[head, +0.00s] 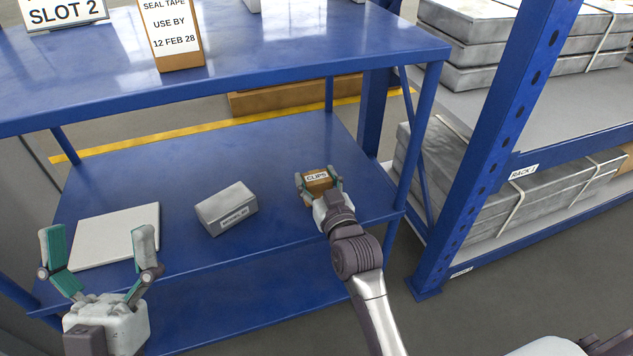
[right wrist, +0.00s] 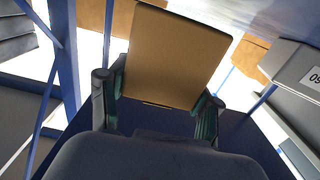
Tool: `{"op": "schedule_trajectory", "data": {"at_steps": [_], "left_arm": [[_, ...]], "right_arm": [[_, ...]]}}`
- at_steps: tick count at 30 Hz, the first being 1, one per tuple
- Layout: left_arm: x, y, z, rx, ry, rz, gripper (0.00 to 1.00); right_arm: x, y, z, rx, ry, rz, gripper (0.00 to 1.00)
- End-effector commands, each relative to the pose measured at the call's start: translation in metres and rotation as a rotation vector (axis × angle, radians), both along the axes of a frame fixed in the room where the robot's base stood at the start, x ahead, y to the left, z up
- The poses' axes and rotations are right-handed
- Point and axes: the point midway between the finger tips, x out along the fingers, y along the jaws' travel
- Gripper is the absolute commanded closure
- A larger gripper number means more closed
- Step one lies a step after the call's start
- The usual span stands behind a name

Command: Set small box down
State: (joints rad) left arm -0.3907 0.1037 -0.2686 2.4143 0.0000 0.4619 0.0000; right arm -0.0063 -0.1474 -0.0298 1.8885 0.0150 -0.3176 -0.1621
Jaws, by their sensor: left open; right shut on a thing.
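The small box is a brown carton labelled "CLIPS" (head: 317,181), at the right end of the blue lower shelf (head: 290,240) in the head view. My right gripper (head: 319,186) is shut on it, with a finger on each side. In the right wrist view the brown box (right wrist: 178,52) fills the space between the fingers (right wrist: 158,105). I cannot tell whether its underside touches the shelf. My left gripper (head: 100,250) is open and empty, in front of the shelf's left part.
A grey labelled box (head: 226,207) stands mid-shelf, left of the clips box. A white flat panel (head: 115,236) lies further left. The upper shelf (head: 240,75) overhangs the back, and a blue post (head: 420,130) stands at the right. Bare shelf lies around the grey box.

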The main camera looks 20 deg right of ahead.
Motion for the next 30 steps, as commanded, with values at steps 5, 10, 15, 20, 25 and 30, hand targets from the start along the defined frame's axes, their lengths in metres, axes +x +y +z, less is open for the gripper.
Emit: {"op": "schedule_trajectory", "data": {"at_steps": [5,10,15,20,25,30], "left_arm": [[-0.001,0.0,0.001,-0.002,-0.006,0.0,0.05],[-0.001,0.0,0.001,-0.002,-0.007,0.0,0.05],[-0.003,0.0,0.002,-0.005,-0.016,-0.001,0.05],[-0.004,0.001,0.003,-0.007,-0.026,-0.001,0.05],[-0.005,0.001,0.003,-0.009,-0.028,-0.002,0.05],[-0.004,0.001,0.003,-0.009,-0.028,-0.002,0.05]], "right_arm": [[0.0,0.0,0.001,0.0,-0.001,0.0,0.71],[0.0,0.0,-0.001,0.0,-0.001,0.0,0.71],[0.0,0.0,-0.006,0.0,-0.001,0.0,0.71],[0.0,0.0,-0.012,0.0,0.0,0.0,0.71],[0.0,0.0,-0.012,0.0,0.0,0.0,0.26],[0.0,0.0,-0.012,0.0,-0.001,0.0,0.11]]}}
